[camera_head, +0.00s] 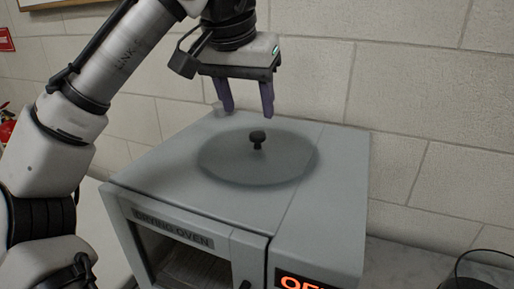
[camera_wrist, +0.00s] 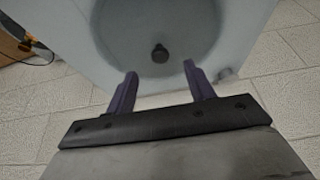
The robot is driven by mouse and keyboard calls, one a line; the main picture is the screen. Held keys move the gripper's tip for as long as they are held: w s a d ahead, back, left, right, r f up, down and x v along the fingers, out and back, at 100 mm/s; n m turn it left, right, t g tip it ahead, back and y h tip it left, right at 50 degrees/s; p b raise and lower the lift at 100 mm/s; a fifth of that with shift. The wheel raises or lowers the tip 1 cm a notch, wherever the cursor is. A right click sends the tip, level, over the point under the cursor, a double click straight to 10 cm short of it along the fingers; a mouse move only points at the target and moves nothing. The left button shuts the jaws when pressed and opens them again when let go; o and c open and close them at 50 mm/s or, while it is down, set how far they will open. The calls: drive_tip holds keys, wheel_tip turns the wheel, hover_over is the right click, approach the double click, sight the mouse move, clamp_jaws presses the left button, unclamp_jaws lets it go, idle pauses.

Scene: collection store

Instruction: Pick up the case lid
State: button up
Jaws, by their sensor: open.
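The case lid (camera_head: 225,160) is a round, see-through grey disc with a small dark knob (camera_head: 257,138) at its middle. It lies on top of the drying oven. In the wrist view the lid (camera_wrist: 120,45) is at the top, with its knob (camera_wrist: 159,54) a little beyond the fingertips and between their lines. My gripper (camera_head: 248,112) is open and empty, above the lid, with its two purple fingers pointing down. The fingers also show in the wrist view (camera_wrist: 159,70). They look apart from the knob.
The drying oven (camera_head: 330,215) has a flat grey top with free room around the lid. A small pale object (camera_head: 218,108) is at the oven's back edge, near the left finger. A block wall (camera_head: 430,100) stands close behind. A dark item with a cable (camera_head: 468,283) is at lower right.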

sight(258, 134)
drive_tip(key=shift+x, duration=1.2)
drive_tip(key=w+f+p, duration=0.1)
drive_tip(key=w+d+f+p, duration=0.1)
drive_tip(key=f, duration=0.1)
drive_tip(key=shift+w+f, duration=0.15)
drive_tip(key=shift+f, duration=0.1)
drive_tip(key=shift+w+d+f, duration=0.15)
drive_tip(key=shift+w+f, duration=0.05)
drive_tip(key=shift+f, duration=0.3)
clamp_jaws()
